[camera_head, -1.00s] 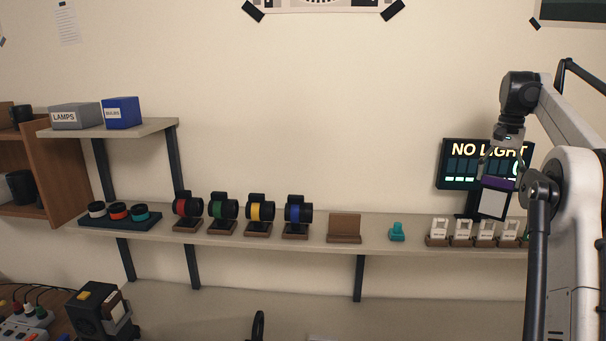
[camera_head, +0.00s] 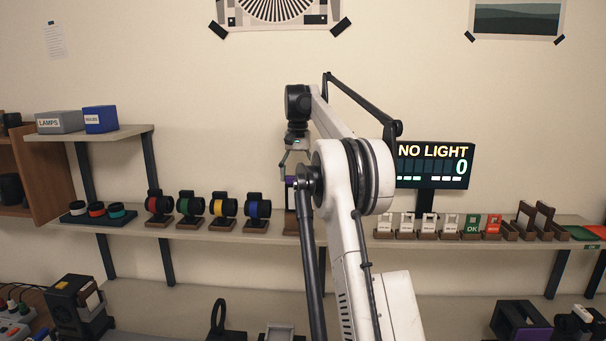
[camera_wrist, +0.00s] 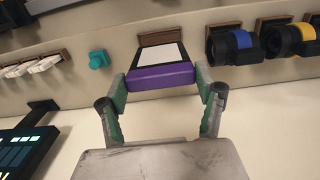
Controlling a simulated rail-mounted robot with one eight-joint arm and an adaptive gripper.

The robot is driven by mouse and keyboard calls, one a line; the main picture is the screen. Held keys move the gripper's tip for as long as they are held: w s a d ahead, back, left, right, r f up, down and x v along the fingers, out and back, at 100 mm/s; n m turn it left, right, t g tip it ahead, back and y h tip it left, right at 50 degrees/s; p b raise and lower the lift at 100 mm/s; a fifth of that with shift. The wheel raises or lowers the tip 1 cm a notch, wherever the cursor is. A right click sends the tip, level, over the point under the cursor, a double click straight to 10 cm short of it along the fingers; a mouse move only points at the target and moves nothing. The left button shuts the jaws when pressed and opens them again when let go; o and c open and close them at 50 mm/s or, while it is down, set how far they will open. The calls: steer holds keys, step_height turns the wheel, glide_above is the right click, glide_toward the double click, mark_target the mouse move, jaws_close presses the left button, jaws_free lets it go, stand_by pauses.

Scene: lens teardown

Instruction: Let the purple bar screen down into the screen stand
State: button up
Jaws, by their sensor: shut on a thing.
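The purple bar screen, a white panel with a purple bar along one edge, is between my gripper's fingers in the wrist view (camera_wrist: 160,78). My gripper (camera_wrist: 162,88) is shut on the purple bar, one green-padded finger at each end. In the head view my gripper (camera_head: 291,176) is above the shelf, with a bit of purple showing and my arm hiding most of the screen. The brown screen stand (camera_wrist: 155,39) shows just beyond the white panel in the wrist view; the panel overlaps it, and I cannot tell whether they touch. The stand (camera_head: 291,222) is mostly hidden in the head view.
The blue lens (camera_head: 258,209) stands on its cradle just left of the stand. A teal piece (camera_wrist: 98,59) is on the stand's other side. White cards (camera_head: 404,224) in holders and a "NO LIGHT" display (camera_head: 434,166) are to the right.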

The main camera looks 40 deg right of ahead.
mark_target(298, 184)
steer(key=shift+f+b, duration=1.15)
steer(key=shift+f, duration=0.45)
steer(key=shift+f+b, duration=0.35)
steer(key=shift+f, duration=0.4)
steer(key=shift+f+b, duration=0.4)
steer(key=shift+f, duration=0.9)
stand_by(0.9)
steer(key=o, duration=1.7)
steer(key=shift+c, duration=0.2)
steer(key=shift+s+r, duration=0.1)
steer(key=shift+r, duration=3.65)
